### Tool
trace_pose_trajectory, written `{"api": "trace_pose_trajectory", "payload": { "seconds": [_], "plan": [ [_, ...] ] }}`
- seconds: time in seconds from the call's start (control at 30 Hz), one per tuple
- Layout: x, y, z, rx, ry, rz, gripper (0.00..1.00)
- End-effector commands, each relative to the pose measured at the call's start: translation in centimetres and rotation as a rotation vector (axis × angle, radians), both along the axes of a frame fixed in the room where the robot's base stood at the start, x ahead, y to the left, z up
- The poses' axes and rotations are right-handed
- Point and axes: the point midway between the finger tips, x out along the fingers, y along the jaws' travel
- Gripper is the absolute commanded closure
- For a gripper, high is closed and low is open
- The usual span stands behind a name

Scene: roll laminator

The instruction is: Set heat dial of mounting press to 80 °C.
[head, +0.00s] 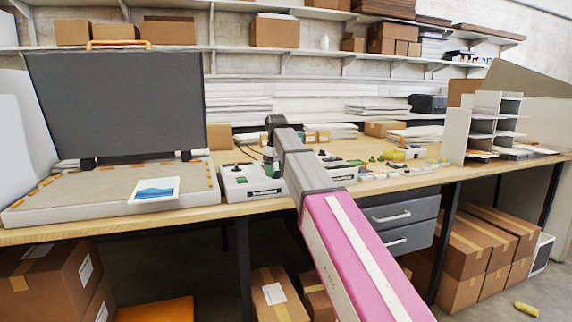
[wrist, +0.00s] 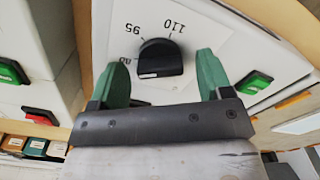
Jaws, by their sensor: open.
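The heat dial is a black knob (wrist: 158,64) on a white panel in the wrist view. Printed numbers 95 and 110 show around it, with a partly hidden number at its left that looks like 80. I cannot clearly tell which number the knob points to. My gripper (wrist: 163,74) is open, with one green finger on each side of the knob and visible gaps to it. In the head view my gripper (head: 271,162) is over a white control box (head: 238,188); the knob is not discernible there. The mounting press (head: 120,205) stands open at left, its dark lid (head: 118,105) raised.
On the wooden bench (head: 225,211), small parts lie right of my arm and a white sorter (head: 455,135) stands farther right.

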Motion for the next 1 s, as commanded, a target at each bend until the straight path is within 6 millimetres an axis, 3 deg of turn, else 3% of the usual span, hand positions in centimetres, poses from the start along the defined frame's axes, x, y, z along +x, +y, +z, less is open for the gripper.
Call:
{"api": "trace_pose_trajectory", "payload": {
  "seconds": [0.3, 1.0],
  "plan": [
    [0.0, 0.0, 0.0, 0.0, 0.0, 0.229, 0.28],
    [0.1, 0.0, 10.7, 0.0, -0.001, 0.228, 0.28]
  ]
}}
